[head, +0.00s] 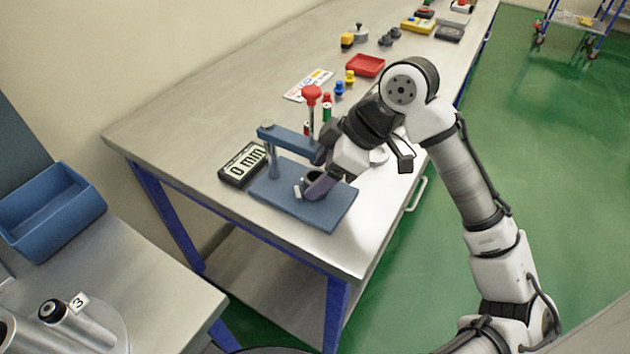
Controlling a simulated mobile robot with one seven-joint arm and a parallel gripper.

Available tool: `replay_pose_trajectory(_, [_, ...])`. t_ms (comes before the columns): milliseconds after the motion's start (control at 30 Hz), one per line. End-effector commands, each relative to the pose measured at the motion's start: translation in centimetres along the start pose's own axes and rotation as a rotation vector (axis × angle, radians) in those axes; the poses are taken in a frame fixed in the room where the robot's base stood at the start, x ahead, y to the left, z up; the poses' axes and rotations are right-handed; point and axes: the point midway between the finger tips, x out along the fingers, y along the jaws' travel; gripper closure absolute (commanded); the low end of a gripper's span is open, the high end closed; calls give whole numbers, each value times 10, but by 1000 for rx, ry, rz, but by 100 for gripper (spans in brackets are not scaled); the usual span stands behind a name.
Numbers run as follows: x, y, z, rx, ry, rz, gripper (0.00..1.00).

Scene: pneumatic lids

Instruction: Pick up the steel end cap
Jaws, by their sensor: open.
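My gripper (309,190) is low over the blue base plate of a small press (335,211), its fingers pointing down and to the left. It is open. A small dark round part (313,176) sits on the plate right at the fingers and is partly covered by them. I cannot tell whether this is the steel end cap or a seat for it, nor whether the fingers touch it.
The press has a blue crossbar (286,141) and red knob (311,93) close to my gripper. A display reading "0 mm" (243,164) stands left. Farther back are coloured fittings and a red tray (366,65). A blue bin (52,212) and metal cylinders (70,322) are at left.

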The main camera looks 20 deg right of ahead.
Motion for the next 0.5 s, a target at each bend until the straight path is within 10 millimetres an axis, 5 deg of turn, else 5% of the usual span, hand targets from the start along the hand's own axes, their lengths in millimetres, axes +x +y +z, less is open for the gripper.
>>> replay_pose_trajectory(267, [3,0,0,0,1,1,41])
replay_pose_trajectory(500, [3,0,0,0,0,1,72])
